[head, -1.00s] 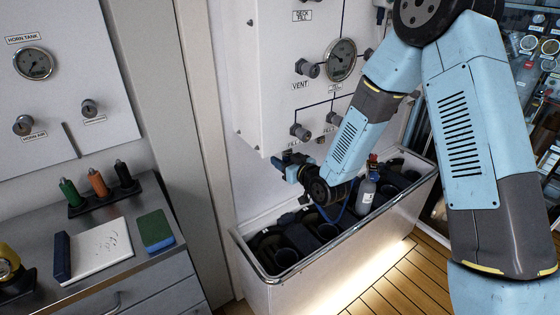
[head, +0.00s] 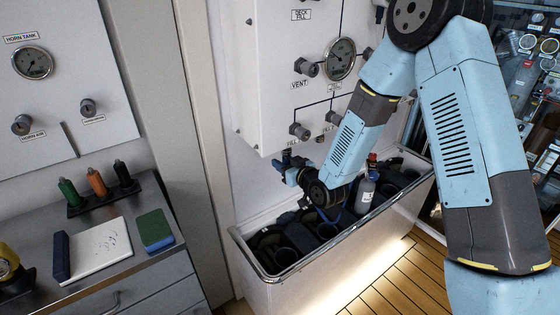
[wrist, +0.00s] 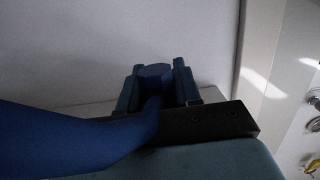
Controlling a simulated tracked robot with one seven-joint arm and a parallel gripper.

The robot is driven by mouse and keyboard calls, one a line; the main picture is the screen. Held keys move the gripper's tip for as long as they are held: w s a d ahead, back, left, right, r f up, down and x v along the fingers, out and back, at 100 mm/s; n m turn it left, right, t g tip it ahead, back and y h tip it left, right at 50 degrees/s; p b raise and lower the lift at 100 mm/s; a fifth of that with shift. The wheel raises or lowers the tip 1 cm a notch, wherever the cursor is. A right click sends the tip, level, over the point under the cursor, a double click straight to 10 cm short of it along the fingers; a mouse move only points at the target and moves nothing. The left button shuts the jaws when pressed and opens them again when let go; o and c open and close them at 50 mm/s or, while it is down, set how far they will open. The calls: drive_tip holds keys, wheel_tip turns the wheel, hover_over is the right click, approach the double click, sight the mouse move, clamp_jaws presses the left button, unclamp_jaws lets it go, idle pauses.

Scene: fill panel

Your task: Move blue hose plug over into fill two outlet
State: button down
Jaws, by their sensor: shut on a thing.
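My gripper (head: 286,162) is just below the lower left edge of the white fill panel (head: 268,90). In the wrist view its two fingers (wrist: 158,88) are shut on the blue hose plug (wrist: 155,71), which points away from the wrist. The blue hose (wrist: 75,143) runs from the plug to the left in that view, and a piece of it also shows below my wrist in the head view. Two fill valves (head: 299,131) sit low on the panel, their labels partly hidden by my arm. The outlets under the panel are too small and covered to tell apart.
A white bin (head: 330,256) with dark items and a grey bottle (head: 366,190) stands below my arm. At left, a counter holds a notepad (head: 98,247), a green and blue sponge (head: 155,230) and a rack of coloured plugs (head: 102,197).

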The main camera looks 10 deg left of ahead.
drive_tip(key=shift+f, duration=0.25)
drive_tip(key=shift+f, duration=1.45)
idle(0.7)
drive_tip(key=w+d+f, duration=0.4)
drive_tip(key=w+d, duration=0.4)
drive_tip(key=w, duration=0.2)
drive_tip(key=shift+d, duration=0.3)
